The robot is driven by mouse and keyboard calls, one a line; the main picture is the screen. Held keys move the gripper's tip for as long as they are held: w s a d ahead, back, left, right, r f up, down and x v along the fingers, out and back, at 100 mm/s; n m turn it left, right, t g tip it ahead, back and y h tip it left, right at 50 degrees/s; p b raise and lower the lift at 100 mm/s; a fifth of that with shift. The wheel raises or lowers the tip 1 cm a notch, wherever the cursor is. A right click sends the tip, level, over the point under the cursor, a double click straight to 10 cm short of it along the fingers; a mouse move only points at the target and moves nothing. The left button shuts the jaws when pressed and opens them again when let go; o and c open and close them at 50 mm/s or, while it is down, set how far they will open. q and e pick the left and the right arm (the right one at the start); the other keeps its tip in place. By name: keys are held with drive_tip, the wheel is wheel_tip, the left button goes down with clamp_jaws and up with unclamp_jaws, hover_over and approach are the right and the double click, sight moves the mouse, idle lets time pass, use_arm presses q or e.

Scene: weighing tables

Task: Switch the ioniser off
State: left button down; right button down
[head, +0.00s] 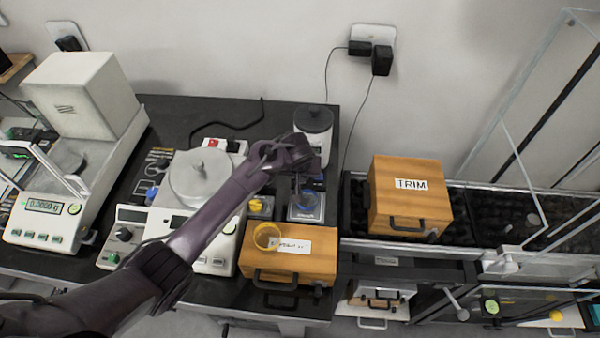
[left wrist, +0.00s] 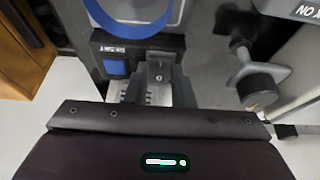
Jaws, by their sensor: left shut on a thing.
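My left gripper (head: 310,180) reaches over the black bench from the left, above a small dark device with a blue ring (head: 304,207). This may be the ioniser; its label is too small to read. In the left wrist view the blue ring (left wrist: 130,22) and a square blue button (left wrist: 116,67) show on the device's dark front. My left gripper (left wrist: 158,88) is shut on a small grey part (left wrist: 158,72) beside the button. The fingers hide most of that part, and I cannot tell its switch position. My right gripper is not in view.
A wooden box (head: 288,262) with a yellow ring (head: 267,236) stands in front. A grey lidded canister (head: 314,126) stands behind. Balances (head: 200,175) are at the left; a wooden TRIM box (head: 410,205) is at the right. A dark knob (left wrist: 257,88) is right of the fingers.

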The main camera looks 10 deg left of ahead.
use_arm(q)
drive_tip(key=shift+w+r+p, duration=0.15)
drive_tip(key=shift+r+p, duration=0.15)
drive_tip(key=shift+p, duration=0.2)
drive_tip(key=shift+g+p, duration=0.35)
drive_tip(key=shift+g, duration=0.05)
drive_tip(key=shift+w+f, duration=0.1)
drive_tip(key=shift+g, duration=0.3)
drive_tip(key=c, duration=1.2)
unclamp_jaws()
drive_tip(key=shift+c, duration=0.2)
drive_tip(key=shift+f, duration=0.1)
